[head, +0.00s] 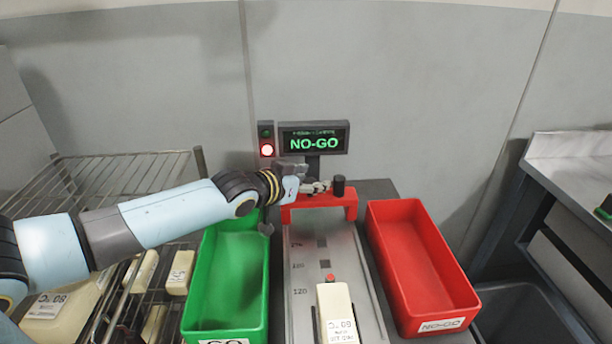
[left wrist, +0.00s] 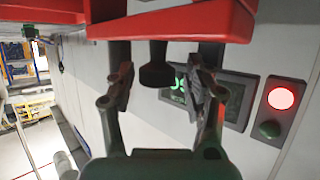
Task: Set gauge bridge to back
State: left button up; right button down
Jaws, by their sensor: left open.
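The red gauge bridge (head: 322,213) stands across the far end of the grey track (head: 350,262), beyond the printed marks. A black knob (head: 339,186) stands on its top. My left gripper (head: 322,187) is open just left of the knob in the head view. In the left wrist view, the open fingers (left wrist: 160,85) lie on either side of the black knob (left wrist: 156,68), with visible gaps. The red bridge (left wrist: 175,22) fills the top of that view. My right gripper is not in view.
A cream block (head: 335,308) lies on the near track. A green bin (head: 232,262) stands left and a red bin (head: 412,240) right. Behind, a display (head: 314,140) reads NO-GO beside a lit red lamp (head: 267,150). A wire rack (head: 110,180) with cream blocks is at left.

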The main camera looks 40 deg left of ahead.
pick_arm(q)
jog(key=a+v, duration=0.1)
jog(key=v, duration=1.1)
jog(key=shift+d, duration=0.4)
